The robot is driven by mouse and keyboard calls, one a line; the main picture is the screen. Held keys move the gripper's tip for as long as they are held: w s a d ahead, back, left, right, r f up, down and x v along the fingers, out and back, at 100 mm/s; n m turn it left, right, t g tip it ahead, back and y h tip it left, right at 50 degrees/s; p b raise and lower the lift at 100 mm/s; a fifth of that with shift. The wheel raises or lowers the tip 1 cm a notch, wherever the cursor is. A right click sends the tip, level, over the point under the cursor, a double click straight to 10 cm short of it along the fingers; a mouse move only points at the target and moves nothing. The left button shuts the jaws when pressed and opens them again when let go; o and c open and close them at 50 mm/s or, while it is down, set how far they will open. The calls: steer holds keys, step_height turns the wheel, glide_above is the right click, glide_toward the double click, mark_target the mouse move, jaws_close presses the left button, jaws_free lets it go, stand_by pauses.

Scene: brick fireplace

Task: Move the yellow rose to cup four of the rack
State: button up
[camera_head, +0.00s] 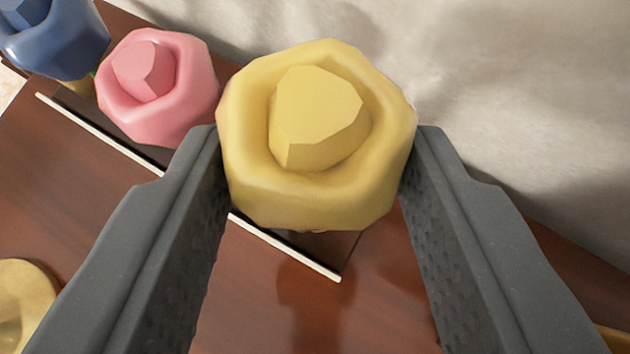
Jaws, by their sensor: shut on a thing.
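The yellow rose (318,130) is a chunky bloom in the upper middle of the view. My gripper (318,150) is shut on it, with one dark grey finger against each side. The rack (345,250) is a dark strip with a pale front edge, running diagonally from upper left to lower middle. The yellow rose is over its right end and hides that part. A pink rose (157,85) and a blue rose (55,38) stand along the rack to the left. The cups are hidden beneath the blooms, and I cannot tell whether the yellow rose's stem is in one.
A reddish-brown wooden surface (90,215) lies under the rack. A pale yellow round object (22,305) is cut off at the lower left. A whitish mottled wall (510,110) rises close behind at upper right. The pink rose is close to my left finger.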

steer(key=shift+f+b, duration=0.55)
steer(key=shift+f, duration=1.15)
steer(key=o, duration=0.9)
steer(key=v, duration=1.3)
steer(key=shift+s+a+r, duration=0.1)
steer(key=shift+s+r, duration=0.15)
steer(key=shift+r, duration=0.05)
steer(key=s+r+n+t+y, duration=0.1)
steer(key=s+r+t, duration=0.1)
steer(key=r, duration=1.5)
steer(key=s+r+t, duration=0.2)
steer(key=r, duration=1.5)
steer(key=shift+t, duration=0.5)
steer(key=s+d+r, duration=0.1)
steer(key=s+r, duration=0.1)
steer(key=r, duration=0.2)
steer(key=s+d+r, duration=0.1)
steer(key=s+r, duration=0.2)
steer(key=r, duration=0.1)
steer(key=s+d+r, duration=0.1)
steer(key=s+r, duration=0.2)
steer(key=r, duration=0.1)
